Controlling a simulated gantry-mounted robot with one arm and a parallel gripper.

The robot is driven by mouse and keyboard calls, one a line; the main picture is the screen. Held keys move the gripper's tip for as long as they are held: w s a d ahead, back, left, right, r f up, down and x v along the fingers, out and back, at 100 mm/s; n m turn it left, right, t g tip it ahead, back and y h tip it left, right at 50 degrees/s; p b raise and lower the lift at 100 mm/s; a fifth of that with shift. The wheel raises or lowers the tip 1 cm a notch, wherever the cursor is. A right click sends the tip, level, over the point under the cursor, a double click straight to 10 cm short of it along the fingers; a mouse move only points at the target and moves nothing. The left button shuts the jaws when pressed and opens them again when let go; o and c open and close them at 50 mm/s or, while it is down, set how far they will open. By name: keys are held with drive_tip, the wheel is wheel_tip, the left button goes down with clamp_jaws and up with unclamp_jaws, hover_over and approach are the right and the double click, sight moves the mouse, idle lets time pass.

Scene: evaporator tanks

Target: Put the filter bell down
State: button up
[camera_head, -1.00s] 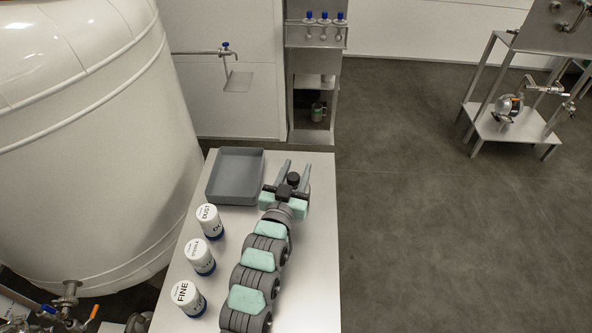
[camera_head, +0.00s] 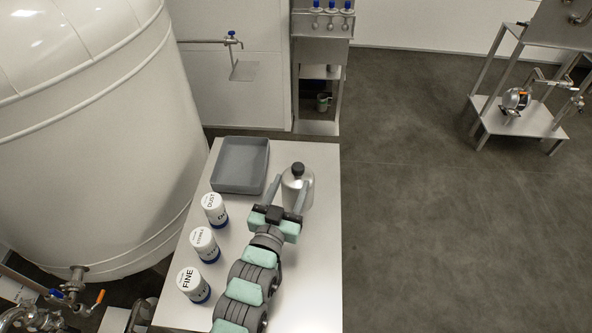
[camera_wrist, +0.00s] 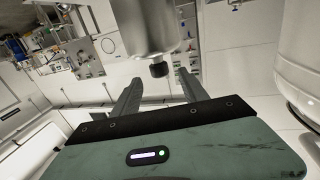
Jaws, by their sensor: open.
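The filter bell (camera_head: 298,186) is a shiny metal vessel with a dark knob on top. It stands upright on the white table (camera_head: 322,255), right of the grey tray. In the wrist view the filter bell (camera_wrist: 150,30) shows as a metal cylinder with its black knob, beyond the fingertips. My gripper (camera_head: 289,193) is open, its two fingers pointing at the bell from the front. In the wrist view the fingers of my gripper (camera_wrist: 158,80) are spread apart with nothing held between them. In the head view the fingers partly cover the bell's lower part, so contact there cannot be told.
A grey empty tray (camera_head: 240,167) lies at the table's back left. Three white canisters with blue bases, one marked FINE (camera_head: 193,285), line the left edge. A large white tank (camera_head: 90,130) stands close on the left. The table's right side is clear.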

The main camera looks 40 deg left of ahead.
drive_tip(key=v, duration=0.3)
idle(0.6)
